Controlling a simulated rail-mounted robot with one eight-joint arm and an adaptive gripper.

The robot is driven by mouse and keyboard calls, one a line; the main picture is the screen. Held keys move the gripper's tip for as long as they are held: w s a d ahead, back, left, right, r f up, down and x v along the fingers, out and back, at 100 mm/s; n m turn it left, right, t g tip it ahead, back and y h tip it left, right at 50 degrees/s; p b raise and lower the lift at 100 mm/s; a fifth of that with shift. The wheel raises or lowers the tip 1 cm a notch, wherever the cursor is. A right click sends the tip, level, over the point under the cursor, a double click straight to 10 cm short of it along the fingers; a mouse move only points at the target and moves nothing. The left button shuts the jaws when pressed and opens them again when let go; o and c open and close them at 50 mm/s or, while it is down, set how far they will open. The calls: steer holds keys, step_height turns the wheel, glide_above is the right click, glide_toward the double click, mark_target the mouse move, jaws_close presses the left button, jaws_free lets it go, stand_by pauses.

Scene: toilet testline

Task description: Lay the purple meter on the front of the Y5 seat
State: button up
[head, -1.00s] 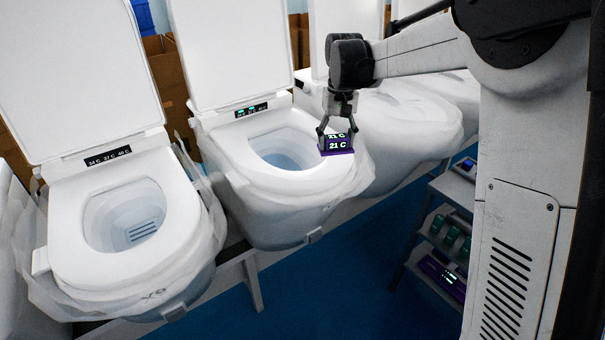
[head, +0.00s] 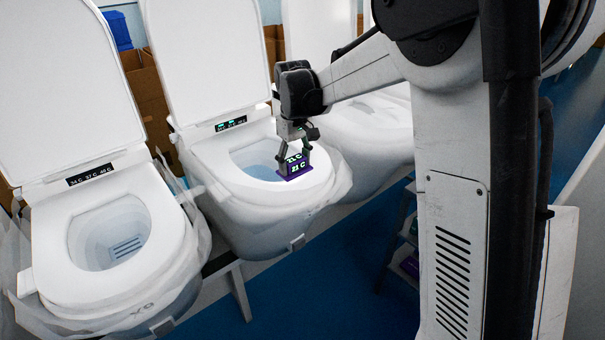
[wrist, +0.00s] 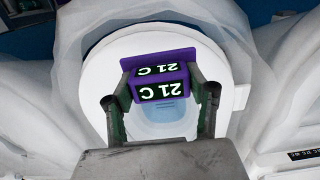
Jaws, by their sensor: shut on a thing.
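The purple meter (head: 296,170) reads 21 C on its lit faces. My gripper (head: 294,158) is shut on it, with one finger on each side. The meter is over the front right part of the middle toilet's white seat (head: 238,186); whether it touches the seat I cannot tell. In the wrist view the meter (wrist: 158,88) is between the fingers (wrist: 160,98), with the seat ring (wrist: 218,66) and bowl behind it. No label can be read on this seat, so I cannot confirm that it is Y5.
A left toilet (head: 55,275) has a blurred mark starting with Y on its front. More wrapped toilets stand to the right, partly behind my arm. Raised lids stand behind the seats. A shelf cart (head: 404,262) is partly hidden by my column. Blue floor (head: 340,290) is clear in front.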

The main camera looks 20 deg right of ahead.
mark_target(303, 183)
steer(key=w+d+f, duration=0.1)
steer(key=d+f, duration=0.1)
steer(key=d, duration=0.1)
steer(key=shift+w, duration=0.35)
steer(key=shift+f+p, duration=0.4)
steer(key=shift+f, duration=1.6)
steer(key=shift+f, duration=0.1)
steer(key=o, duration=1.3)
steer(key=shift+c, duration=0.2)
